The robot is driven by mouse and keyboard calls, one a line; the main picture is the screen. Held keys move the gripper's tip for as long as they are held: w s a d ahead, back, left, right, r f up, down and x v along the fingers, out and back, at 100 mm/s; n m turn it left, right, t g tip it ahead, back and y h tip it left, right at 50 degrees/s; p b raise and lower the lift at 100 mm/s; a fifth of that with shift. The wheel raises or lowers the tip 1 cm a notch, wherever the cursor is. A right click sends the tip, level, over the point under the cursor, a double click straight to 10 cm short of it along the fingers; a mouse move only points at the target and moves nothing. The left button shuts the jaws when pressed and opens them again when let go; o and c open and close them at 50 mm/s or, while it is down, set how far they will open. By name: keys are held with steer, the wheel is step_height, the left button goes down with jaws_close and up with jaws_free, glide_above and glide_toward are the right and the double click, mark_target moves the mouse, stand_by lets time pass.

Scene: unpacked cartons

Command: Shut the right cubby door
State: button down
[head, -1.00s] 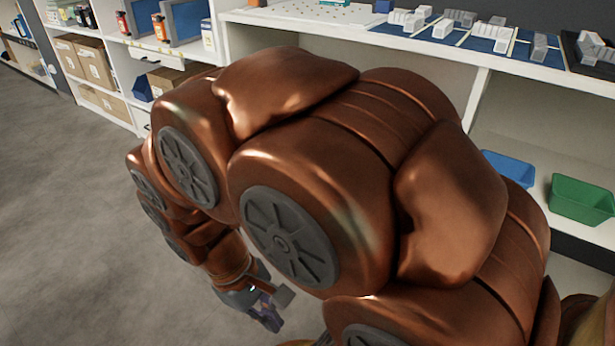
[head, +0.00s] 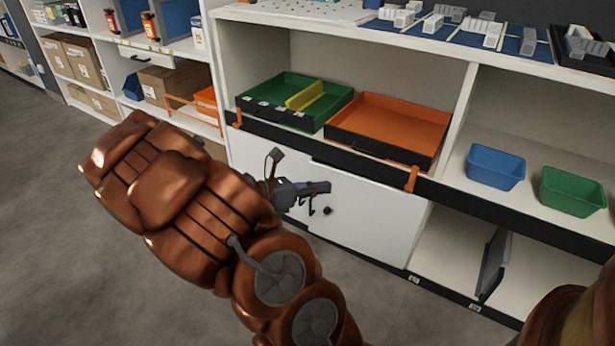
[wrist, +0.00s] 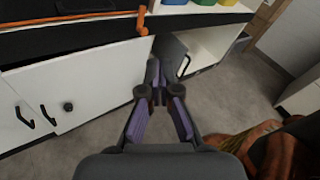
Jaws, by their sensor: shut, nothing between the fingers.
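My gripper (head: 322,187) is shut and empty in front of the white cupboard doors in the head view. That white door (head: 370,222) looks flush, with a dark knob. To its right is an open lower cubby. A grey panel (head: 495,264) stands there nearly edge-on, like a door swung open. I cannot tell whether the fingers touch anything.
Above the doors are a green tray (head: 290,100) and an orange tray (head: 395,125). A blue bin (head: 495,167) and a green bin (head: 572,190) stand on the shelf above the open cubby. An orange bar handle (head: 411,178) sticks out at the shelf front. The floor at left is clear.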

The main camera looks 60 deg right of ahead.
steer(key=w+d+f+n+t+h, duration=0.2)
steer(key=w+d+f+n+h, duration=0.1)
steer(key=w+d+n, duration=0.3)
steer(key=n+t+h, duration=0.2)
steer(key=n+t, duration=0.7)
steer(key=n, duration=0.8)
glide_toward(311, 171)
steer(key=d+b, duration=0.5)
steer(key=shift+w+d, duration=0.15)
steer(key=shift+d, duration=0.15)
steer(key=shift+w+d, duration=0.15)
steer(key=shift+d, duration=0.55)
steer(key=shift+r, duration=0.1)
steer(key=shift+d, duration=0.1)
